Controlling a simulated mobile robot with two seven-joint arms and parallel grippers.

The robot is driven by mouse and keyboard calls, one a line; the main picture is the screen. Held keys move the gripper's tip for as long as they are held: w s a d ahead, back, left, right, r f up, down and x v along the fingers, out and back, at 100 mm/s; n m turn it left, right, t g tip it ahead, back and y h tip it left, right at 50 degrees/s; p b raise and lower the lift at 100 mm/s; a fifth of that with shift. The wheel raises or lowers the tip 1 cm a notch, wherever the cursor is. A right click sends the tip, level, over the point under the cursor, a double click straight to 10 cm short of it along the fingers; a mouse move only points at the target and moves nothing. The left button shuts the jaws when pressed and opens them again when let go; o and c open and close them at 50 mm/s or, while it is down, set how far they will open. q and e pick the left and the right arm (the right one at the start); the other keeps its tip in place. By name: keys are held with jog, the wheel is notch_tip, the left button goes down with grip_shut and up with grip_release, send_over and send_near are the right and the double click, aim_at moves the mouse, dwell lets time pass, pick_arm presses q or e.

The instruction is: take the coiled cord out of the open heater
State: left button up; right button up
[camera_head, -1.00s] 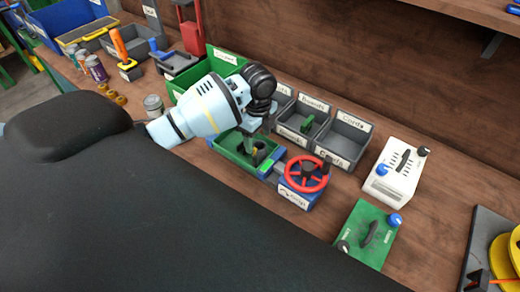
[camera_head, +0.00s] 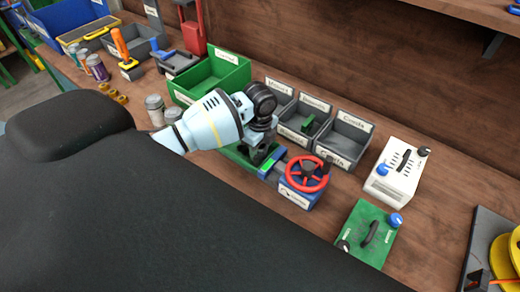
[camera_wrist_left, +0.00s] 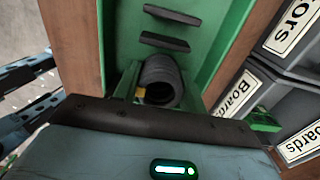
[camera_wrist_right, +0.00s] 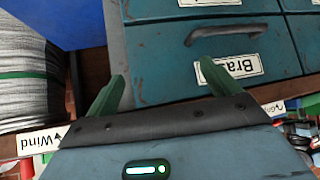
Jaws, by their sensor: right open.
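The open heater is a green box (camera_head: 236,156) on the workbench, partly hidden by my left arm; in the left wrist view its wall and slotted floor (camera_wrist_left: 205,45) show. The coiled cord is a dark ring-shaped coil (camera_wrist_left: 158,72) inside the heater. My left gripper (camera_head: 262,152) reaches down into the heater. In the left wrist view its fingers lie close on either side of the coil, but whether they are closed on it is unclear. My right gripper (camera_wrist_right: 160,85) is open and empty, facing a blue-grey drawer unit (camera_wrist_right: 190,60).
A red handwheel on a blue block (camera_head: 305,178) stands right beside the heater. Grey bins (camera_head: 342,147) stand behind it and a green bin (camera_head: 213,75) behind left. Cans (camera_head: 155,110) stand left. A white box (camera_head: 398,170) and green panel (camera_head: 368,235) stand right.

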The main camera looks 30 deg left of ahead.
pick_arm(q)
jog(key=c, duration=0.4)
notch_tip(320, 180, up, 10)
jog(key=shift+p, duration=0.3)
